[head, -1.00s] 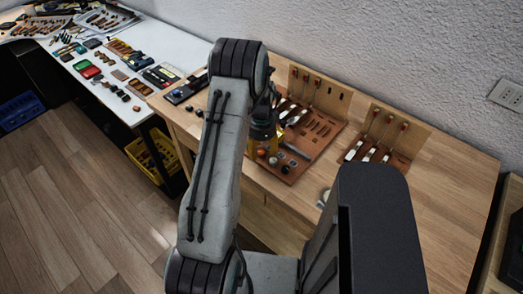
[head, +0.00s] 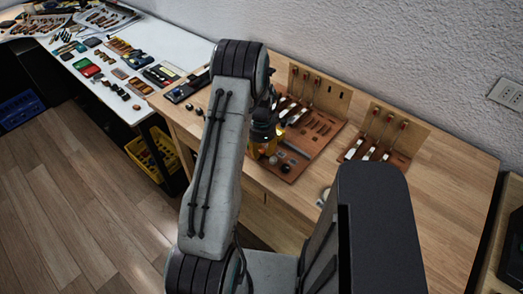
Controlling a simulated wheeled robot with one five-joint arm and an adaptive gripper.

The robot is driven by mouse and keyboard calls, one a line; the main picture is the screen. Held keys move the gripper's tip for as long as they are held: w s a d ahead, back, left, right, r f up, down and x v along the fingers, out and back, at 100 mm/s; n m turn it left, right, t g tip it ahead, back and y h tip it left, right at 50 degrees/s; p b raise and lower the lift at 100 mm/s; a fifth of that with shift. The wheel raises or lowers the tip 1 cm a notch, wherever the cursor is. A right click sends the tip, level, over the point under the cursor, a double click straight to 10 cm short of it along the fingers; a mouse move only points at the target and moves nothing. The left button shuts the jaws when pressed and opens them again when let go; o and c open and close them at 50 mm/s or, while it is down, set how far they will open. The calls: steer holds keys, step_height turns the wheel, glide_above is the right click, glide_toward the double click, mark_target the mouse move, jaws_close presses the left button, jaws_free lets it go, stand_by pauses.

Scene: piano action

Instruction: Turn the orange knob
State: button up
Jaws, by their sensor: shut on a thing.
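The brown wooden board (head: 307,147) of the piano action stands on the wooden bench, with several knobs along its front left edge. My gripper (head: 263,146) is down at the front left corner of that board, partly hidden behind my own arm. It is shut on the orange knob, which shows only as a small orange patch (head: 262,152) at the fingertips. A pale knob (head: 273,160) and a dark knob (head: 286,168) sit just to the right, clear of the gripper.
A second wooden action model (head: 381,142) stands to the right on the bench. Small dark pieces and a black device (head: 186,88) lie to the left. A white table (head: 120,65) with many parts is at the far left.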

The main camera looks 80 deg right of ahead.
jaws_close()
steer(key=shift+f+n+b, duration=0.15)
steer(key=shift+n+b, duration=0.25)
steer(key=shift+b, duration=0.1)
steer(key=shift+n, duration=0.4)
steer(key=o, duration=0.8)
jaws_free()
steer(key=shift+r, duration=0.2)
